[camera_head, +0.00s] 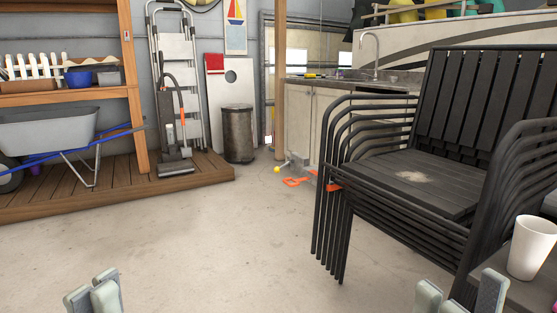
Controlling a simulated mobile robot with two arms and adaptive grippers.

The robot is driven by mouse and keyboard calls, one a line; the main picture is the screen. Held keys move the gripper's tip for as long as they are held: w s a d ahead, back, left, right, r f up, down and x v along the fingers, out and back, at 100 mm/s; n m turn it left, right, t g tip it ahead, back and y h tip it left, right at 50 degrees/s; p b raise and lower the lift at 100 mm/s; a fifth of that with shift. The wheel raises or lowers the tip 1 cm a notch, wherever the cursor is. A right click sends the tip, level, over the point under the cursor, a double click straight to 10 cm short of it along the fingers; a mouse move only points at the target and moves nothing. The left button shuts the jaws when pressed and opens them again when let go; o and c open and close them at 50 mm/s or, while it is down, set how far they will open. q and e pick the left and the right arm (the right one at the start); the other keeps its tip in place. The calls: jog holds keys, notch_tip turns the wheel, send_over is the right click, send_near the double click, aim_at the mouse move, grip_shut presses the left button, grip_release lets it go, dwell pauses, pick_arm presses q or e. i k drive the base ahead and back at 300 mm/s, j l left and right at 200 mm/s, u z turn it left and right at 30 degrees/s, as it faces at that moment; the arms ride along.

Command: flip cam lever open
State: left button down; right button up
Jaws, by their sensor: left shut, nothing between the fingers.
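I cannot make out a cam lever in the head view. My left gripper (95,294) is at the bottom left edge, with its pale fingers together and nothing seen between them. My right gripper (460,296) is at the bottom right, with its two fingers apart and no object seen held between them. Only the finger ends of both grippers show. The right one appears in front of the stacked chairs and near a small table; whether it touches them is unclear.
Stacked black chairs (420,178) fill the right side. A white cup (532,247) stands on a dark surface (527,291) at the lower right. Orange items (295,182) lie on the floor. A wheelbarrow (45,130) and wooden platform (120,190) are left. The middle floor is clear.

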aim_at(276, 169)
jog(key=i+j, duration=0.1)
jog(key=i, duration=0.45)
jog(key=i+j+z, duration=0.1)
jog(key=i, duration=0.5)
jog(key=i+j, duration=0.15)
jog(key=i, duration=0.4)
jog(key=i+j+z, duration=0.1)
jog(key=i, duration=0.45)
